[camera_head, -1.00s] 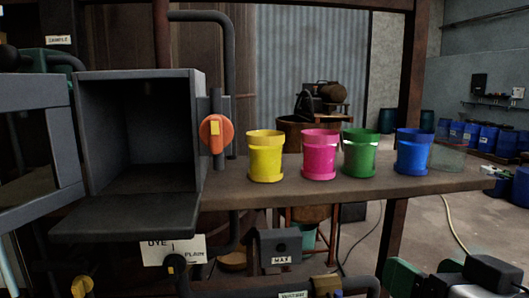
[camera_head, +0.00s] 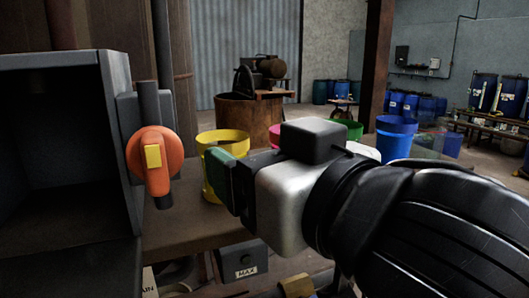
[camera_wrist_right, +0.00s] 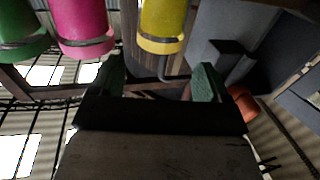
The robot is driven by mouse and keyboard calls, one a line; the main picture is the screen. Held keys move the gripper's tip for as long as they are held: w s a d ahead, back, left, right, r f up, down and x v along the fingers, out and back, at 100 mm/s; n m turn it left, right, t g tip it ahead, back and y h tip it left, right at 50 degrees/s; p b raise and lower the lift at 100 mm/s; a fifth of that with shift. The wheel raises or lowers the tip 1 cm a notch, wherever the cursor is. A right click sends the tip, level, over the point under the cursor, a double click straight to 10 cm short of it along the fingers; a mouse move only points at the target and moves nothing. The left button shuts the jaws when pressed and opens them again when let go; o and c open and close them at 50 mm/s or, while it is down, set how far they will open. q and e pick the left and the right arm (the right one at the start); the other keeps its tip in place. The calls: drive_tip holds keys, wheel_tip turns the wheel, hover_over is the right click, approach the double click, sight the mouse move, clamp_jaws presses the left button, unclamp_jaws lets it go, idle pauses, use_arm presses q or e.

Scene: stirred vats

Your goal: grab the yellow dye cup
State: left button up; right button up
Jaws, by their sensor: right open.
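The yellow dye cup (camera_head: 223,138) stands upright on the shelf, to the right of the orange handle. Its front is partly hidden behind my right gripper (camera_head: 222,178) in the head view. The right wrist view is upside down; there the cup (camera_wrist_right: 163,25) shows at the top, roughly between the two green fingers of my right gripper (camera_wrist_right: 159,77). The fingers are spread open and empty. I cannot tell exactly how far they are from the cup. My left gripper is not in view.
A pink cup (camera_wrist_right: 80,22) and a green cup (camera_wrist_right: 22,30) stand beside the yellow one. A blue cup (camera_head: 395,145) is farther right. The orange handle (camera_head: 153,158) and the dark open box (camera_head: 60,150) are close on the left. The shelf (camera_head: 175,232) has bare room in front.

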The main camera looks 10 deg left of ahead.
sight(236, 148)
drive_tip(key=p+x, duration=0.3)
drive_tip(key=x, duration=0.2)
drive_tip(key=shift+w+a+f, duration=0.1)
drive_tip(key=shift+f, duration=0.05)
drive_tip(key=shift+w+a, duration=0.2)
drive_tip(key=shift+w+a+f+p, duration=0.1)
drive_tip(key=shift+w+p, duration=0.05)
drive_tip(key=shift+p, duration=0.15)
drive_tip(key=shift+w+a+f, duration=0.1)
drive_tip(key=shift+a, duration=0.05)
drive_tip(key=shift+c, duration=0.2)
drive_tip(key=c, duration=0.5)
drive_tip(key=shift+c, duration=1.1)
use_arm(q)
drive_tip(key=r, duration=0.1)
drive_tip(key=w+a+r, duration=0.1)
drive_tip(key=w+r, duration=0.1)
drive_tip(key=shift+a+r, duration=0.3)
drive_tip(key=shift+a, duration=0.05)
